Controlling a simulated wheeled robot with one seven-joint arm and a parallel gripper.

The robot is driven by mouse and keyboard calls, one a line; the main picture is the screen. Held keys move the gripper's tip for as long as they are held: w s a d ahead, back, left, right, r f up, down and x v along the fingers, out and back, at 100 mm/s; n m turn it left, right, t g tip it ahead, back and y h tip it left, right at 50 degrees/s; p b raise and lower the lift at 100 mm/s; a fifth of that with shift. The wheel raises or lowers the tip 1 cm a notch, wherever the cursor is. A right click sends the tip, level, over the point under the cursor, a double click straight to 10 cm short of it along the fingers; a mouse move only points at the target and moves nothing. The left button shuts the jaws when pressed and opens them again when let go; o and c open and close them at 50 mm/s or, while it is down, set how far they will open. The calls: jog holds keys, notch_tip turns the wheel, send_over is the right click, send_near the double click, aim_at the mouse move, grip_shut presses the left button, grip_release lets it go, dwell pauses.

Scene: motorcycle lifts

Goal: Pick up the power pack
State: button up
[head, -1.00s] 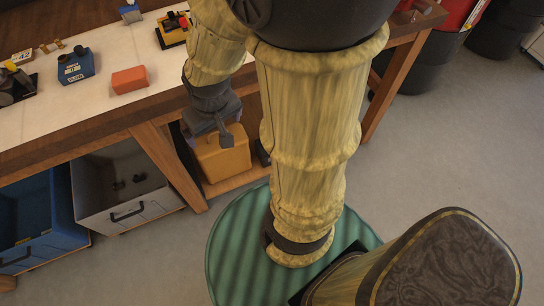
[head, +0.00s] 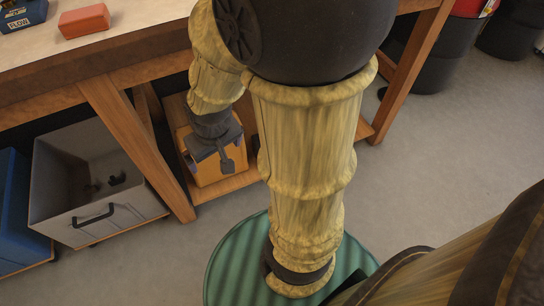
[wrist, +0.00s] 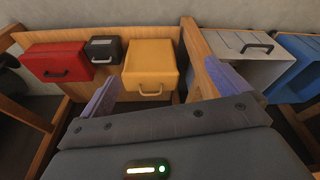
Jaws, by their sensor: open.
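No label here names the power pack, so I cannot tell for sure which thing it is. On the low shelf, the wrist view shows a small black case (wrist: 103,50) with a handle, between a red box (wrist: 60,62) and a yellow box (wrist: 150,68) with a front handle. The yellow box also shows in the head view (head: 229,174), partly hidden by my gripper. My gripper (wrist: 166,88) is open, with its two purple fingers apart and nothing between them. The yellow box lies beyond that gap; the black case is to its left.
A wooden upright (wrist: 199,60) stands close by my right finger. Beyond it are a grey-white crate (wrist: 240,72) and a blue crate (wrist: 302,65). The bench top (head: 145,22) overhangs the shelf and carries an orange block (head: 84,21). Open grey floor (head: 420,165) lies to the right.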

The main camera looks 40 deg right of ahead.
jog(key=w+d+f+b, duration=0.3)
jog(key=f+b, duration=0.6)
jog(key=f, duration=0.4)
jog(key=w+d+f+n+t+b, duration=0.15)
jog(key=w+d+f, duration=0.25)
jog(key=d+f, duration=0.4)
jog(key=w+d+f+n+t, duration=0.1)
jog(key=w+d+f+t, duration=0.1)
jog(key=w+d+f, duration=0.5)
jog(key=s+d+f+m+t+h, duration=0.4)
jog(key=s+d+f+t, duration=0.7)
jog(key=f, duration=0.3)
jog(key=shift+s+m, duration=0.15)
jog(key=shift+m, duration=0.5)
jog(key=shift+d, duration=0.1)
jog(key=b+x, duration=0.5)
jog(key=x, duration=0.7)
jog(key=shift+b, duration=0.3)
